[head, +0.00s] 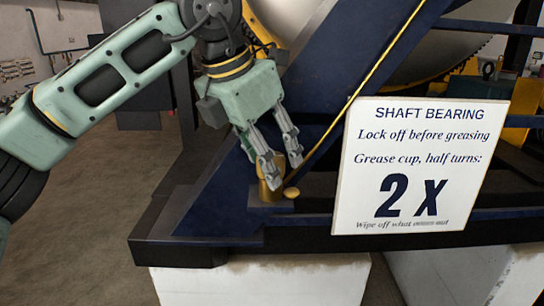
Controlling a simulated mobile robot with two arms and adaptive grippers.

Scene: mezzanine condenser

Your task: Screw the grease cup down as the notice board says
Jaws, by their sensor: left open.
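The grease cup (268,191) is a small brass cylinder standing upright on the dark blue machine frame. My left gripper (281,175) reaches down over it with its fingers apart. One finger is in front of the cup and hides part of it; I cannot tell whether the fingers touch it. The white notice board (412,165) stands just to the right. It reads "SHAFT BEARING", "Lock off before greasing", "Grease cup, half turns: 2 X" and "Wipe off what" followed by words too small to read surely. My right gripper is not in view.
A small brass-coloured round piece (292,192) sits right beside the cup. A slanting blue beam (350,75) with a yellow edge rises behind the gripper. The frame rests on white blocks (262,280). Open floor (75,240) lies to the left.

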